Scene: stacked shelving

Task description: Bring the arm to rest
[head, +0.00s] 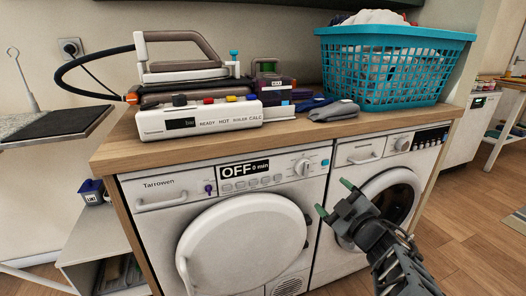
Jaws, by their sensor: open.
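My gripper (335,198) is in the head view at the lower right, in front of the two white machines. Its two green-tipped fingers are spread apart, with nothing between them. My dark arm reaches up to it from the bottom right corner. The gripper overlaps part of the right machine (358,152) and its round door. I cannot tell how far it is from the machine fronts.
The left machine (160,197) has a round door (245,250) and an "OFF" display. On the wooden top (118,150) stand a steam iron station (200,118), folded cloths (335,110) and a blue laundry basket (400,75). An ironing board (50,125) juts in at left. Floor (470,220) shows clear at right.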

